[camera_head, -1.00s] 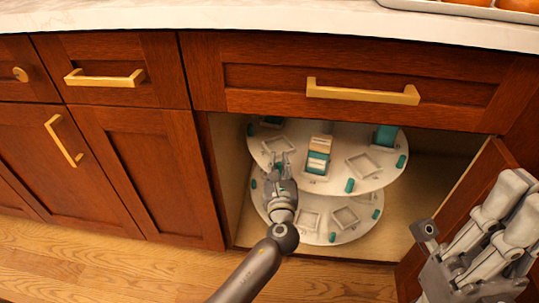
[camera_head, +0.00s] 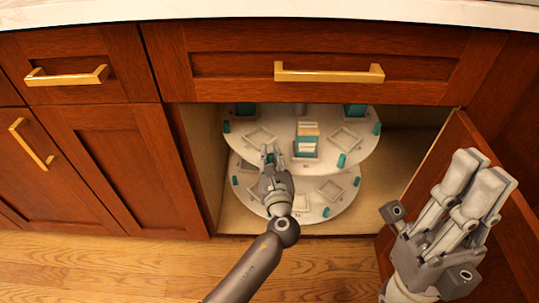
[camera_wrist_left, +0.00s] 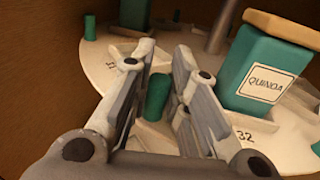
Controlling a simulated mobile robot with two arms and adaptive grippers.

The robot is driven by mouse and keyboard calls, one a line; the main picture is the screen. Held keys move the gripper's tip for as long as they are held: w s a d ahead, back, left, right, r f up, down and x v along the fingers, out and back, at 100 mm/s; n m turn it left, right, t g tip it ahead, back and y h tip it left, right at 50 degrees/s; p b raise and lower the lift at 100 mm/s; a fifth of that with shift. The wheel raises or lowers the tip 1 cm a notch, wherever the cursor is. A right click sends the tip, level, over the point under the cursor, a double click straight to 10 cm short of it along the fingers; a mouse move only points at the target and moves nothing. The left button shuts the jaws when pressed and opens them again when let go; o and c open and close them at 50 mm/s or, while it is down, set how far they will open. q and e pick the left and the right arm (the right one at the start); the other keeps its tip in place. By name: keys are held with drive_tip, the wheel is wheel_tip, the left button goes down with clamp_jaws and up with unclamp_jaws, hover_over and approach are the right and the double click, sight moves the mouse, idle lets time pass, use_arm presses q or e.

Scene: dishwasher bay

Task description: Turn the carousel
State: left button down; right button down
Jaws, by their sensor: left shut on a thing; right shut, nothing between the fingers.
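The white two-tier carousel stands in the open cabinet; its upper shelf (camera_head: 236,143) and lower shelf (camera_head: 318,209) carry teal pegs around the rims. My left gripper (camera_head: 271,152) is at the front left of the upper shelf. In the left wrist view its fingers are shut on an upright teal peg (camera_wrist_left: 158,97). A teal jar with a tan lid (camera_head: 307,139), labelled QUINOA in the left wrist view (camera_wrist_left: 263,75), stands in a holder right of that gripper. My right gripper (camera_head: 480,170) is shut and empty, well right of the carousel.
The open cabinet door (camera_head: 470,170) is at the right, behind my right gripper. A drawer front with a brass handle (camera_head: 328,73) lies above the opening. Other teal containers (camera_head: 355,110) stand toward the carousel's back. Bare cabinet floor shows at the right.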

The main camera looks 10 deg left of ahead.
use_arm(q)
drive_tip(key=shift+d, duration=0.1)
drive_tip(key=c, duration=1.4)
unclamp_jaws()
drive_tip(key=shift+o, duration=0.2)
drive_tip(key=v, duration=1.2)
